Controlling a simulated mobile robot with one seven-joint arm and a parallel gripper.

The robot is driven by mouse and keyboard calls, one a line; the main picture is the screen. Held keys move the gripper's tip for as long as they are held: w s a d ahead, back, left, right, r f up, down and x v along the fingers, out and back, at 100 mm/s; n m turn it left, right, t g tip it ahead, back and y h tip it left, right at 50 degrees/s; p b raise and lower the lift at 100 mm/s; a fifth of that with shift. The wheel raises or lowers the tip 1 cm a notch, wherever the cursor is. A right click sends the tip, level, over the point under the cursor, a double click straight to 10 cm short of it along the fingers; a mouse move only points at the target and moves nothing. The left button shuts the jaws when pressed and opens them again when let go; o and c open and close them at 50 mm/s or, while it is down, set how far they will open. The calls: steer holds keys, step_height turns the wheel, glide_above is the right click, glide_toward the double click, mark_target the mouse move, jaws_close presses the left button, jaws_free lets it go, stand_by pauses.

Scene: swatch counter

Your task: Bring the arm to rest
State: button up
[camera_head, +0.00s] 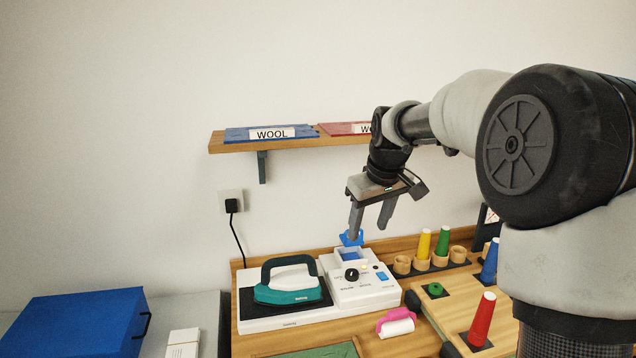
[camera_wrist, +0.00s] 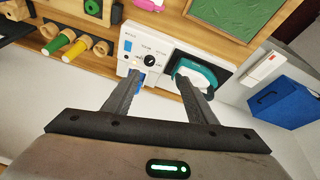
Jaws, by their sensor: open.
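My gripper (camera_head: 370,222) hangs from the arm above the back of the white iron station, its two fingers apart with nothing between them. In the wrist view my gripper (camera_wrist: 158,88) also shows spread and empty fingers. Below the fingers, in the head view, is a small blue piece (camera_head: 351,238) at the station's square blue-lined opening. Whether a fingertip touches the blue piece cannot be told. The arm reaches in from the right and hides part of the counter and shelf.
A teal iron (camera_head: 288,284) rests on the white station (camera_head: 375,293). Coloured cones, including a red one (camera_head: 482,318), stand at right. A pink-handled roller (camera_head: 396,323) lies in front. A shelf (camera_head: 290,143) with WOOL swatches is above. A blue box (camera_head: 80,322) sits at left.

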steer(key=s+r+m+h+p, duration=0.1)
steer(key=s+r, duration=0.3)
steer(key=s, duration=0.5)
steer(key=s+r+m+p, duration=0.1)
steer(key=s+r, duration=0.3)
steer(key=s, duration=0.6)
steer(key=s+f+m+t+p, duration=0.1)
steer(key=s+f+m, duration=0.1)
steer(key=s, duration=1.2)
steer(key=shift+s+f+m, duration=0.15)
steer(key=shift+f+m, duration=0.25)
steer(key=shift+f, duration=0.35)
